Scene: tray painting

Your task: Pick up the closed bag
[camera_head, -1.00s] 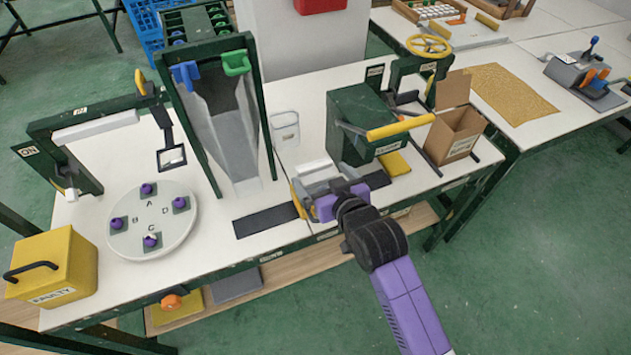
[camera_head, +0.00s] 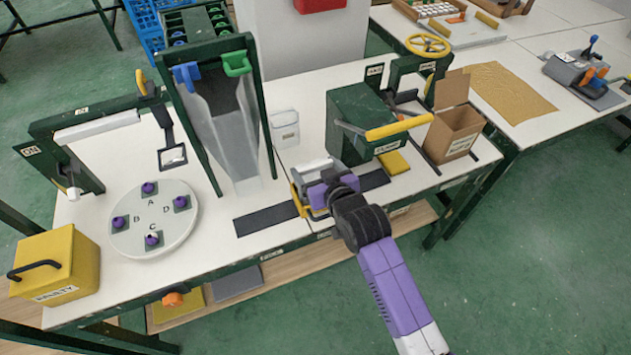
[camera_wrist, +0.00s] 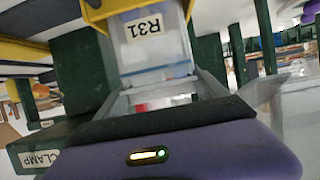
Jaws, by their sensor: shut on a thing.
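In the wrist view, a clear bag (camera_wrist: 155,55) with a label reading R31 and a blue line across it is between the grey fingers of my gripper (camera_wrist: 168,92). The label appears upside down. The gripper is shut on the bag. A yellow frame (camera_wrist: 105,10) is close around the bag's far end; I cannot tell if they touch. In the head view, my purple gripper (camera_head: 318,180) is over the dark strip on the table, at a yellow-edged holder (camera_head: 297,200). The bag is mostly hidden there by the gripper.
A green clamp box (camera_head: 355,120) with a yellow handle stands just behind and right of my gripper. A tall green-framed hopper (camera_head: 215,110) and a clear bin (camera_head: 284,130) stand behind left. A cardboard box (camera_head: 455,130) is to the right.

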